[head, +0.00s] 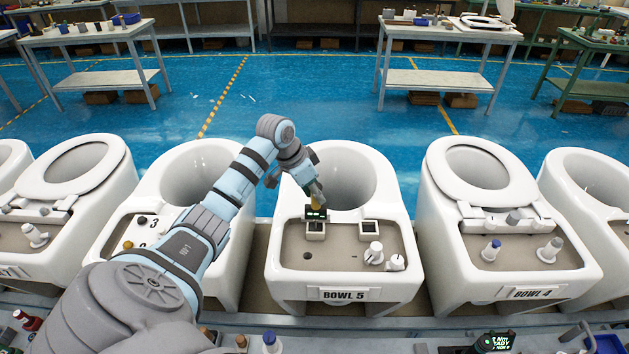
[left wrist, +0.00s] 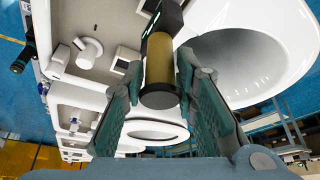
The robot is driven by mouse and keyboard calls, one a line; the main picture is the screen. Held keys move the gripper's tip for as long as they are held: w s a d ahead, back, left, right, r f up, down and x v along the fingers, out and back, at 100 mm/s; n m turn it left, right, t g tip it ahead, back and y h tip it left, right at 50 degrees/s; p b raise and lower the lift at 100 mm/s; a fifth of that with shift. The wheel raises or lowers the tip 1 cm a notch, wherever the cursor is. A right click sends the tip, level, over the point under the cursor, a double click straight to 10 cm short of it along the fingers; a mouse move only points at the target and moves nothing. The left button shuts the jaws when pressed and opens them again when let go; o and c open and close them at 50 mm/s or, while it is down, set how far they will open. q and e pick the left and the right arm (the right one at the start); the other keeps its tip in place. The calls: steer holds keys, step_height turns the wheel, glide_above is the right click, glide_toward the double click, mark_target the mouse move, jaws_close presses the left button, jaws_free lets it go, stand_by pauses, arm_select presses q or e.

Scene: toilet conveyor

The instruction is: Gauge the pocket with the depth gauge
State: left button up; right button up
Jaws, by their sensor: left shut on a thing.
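My left gripper (head: 317,192) is over the deck of Bowl 5 (head: 343,295), and its fingers also show in the left wrist view (left wrist: 158,78). It is shut on the depth gauge (head: 316,213), which has a gold cylindrical grip (left wrist: 159,60) and a dark head with a green lit readout. Two small square pockets with pale rims sit in the deck: a left pocket (head: 315,231) and a right pocket (head: 370,226). The gauge is at the far edge of the left pocket; I cannot tell whether it touches. My right gripper is out of view.
The open bowl (head: 345,178) lies behind the deck. Neighbouring toilets, including Bowl 4 (head: 538,293), stand on both sides. Worktables (head: 449,80) stand behind.

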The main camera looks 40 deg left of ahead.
arm_select(q)
steer(key=shift+f+b, duration=0.55)
steer(key=shift+f, duration=0.75)
steer(key=shift+p, duration=0.4)
stand_by(0.5)
step_height(320, 180, up, 2)
steer(key=p, duration=0.2)
steer(key=shift+r+p, duration=0.15)
steer(key=shift+p, duration=0.25)
step_height(320, 180, up, 2)
steer(key=shift+p, duration=0.3)
steer(key=shift+r, duration=0.85)
